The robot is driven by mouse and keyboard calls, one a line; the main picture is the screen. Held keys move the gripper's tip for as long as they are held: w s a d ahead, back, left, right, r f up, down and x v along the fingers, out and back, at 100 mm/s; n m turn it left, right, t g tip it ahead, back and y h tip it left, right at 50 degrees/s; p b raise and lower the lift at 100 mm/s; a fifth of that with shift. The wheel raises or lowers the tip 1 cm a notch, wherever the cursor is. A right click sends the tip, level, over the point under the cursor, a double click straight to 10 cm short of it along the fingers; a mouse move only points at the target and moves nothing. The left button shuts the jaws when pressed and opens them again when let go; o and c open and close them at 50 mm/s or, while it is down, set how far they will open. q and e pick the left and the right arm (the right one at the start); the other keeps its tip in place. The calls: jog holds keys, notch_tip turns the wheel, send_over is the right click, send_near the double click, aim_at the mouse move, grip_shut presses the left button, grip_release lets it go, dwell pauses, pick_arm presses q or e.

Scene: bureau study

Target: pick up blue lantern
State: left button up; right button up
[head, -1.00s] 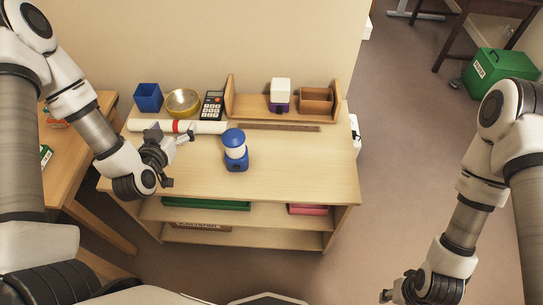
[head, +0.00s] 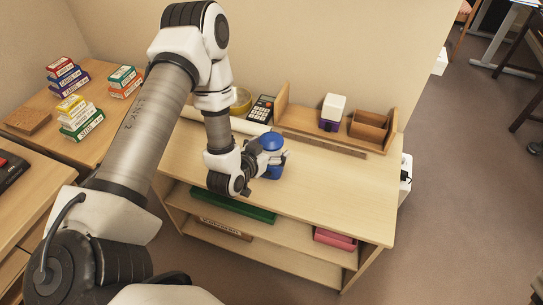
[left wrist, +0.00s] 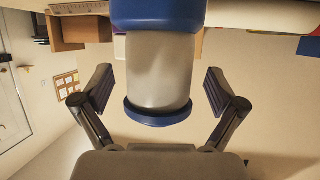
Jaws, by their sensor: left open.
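The blue lantern (head: 272,142) stands upright on the light wood shelf top (head: 330,190). It has a blue cap, a white middle and a blue base. My left gripper (head: 262,160) is at the lantern, partly hiding its left side in the head view. In the left wrist view, which looks upside down, the lantern's white middle (left wrist: 158,70) lies between the two spread fingers (left wrist: 158,92). There is a visible gap on each side, so the gripper is open and not closed on it. My right gripper is out of view.
Behind the lantern, a wooden organiser (head: 300,125) holds a white-and-purple item (head: 332,112) and a brown box (head: 369,126). A calculator (head: 262,108) and yellow bowl (head: 241,100) are at the back. The shelf top to the right is clear. Stacked boxes (head: 80,118) stand on the left desk.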

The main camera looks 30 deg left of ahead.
pick_arm(q)
jog(key=shift+w+f, duration=0.1)
jog(key=shift+w, duration=0.15)
jog(key=shift+c, duration=0.4)
jog(key=c, duration=1.5)
jog(key=shift+o, duration=0.2)
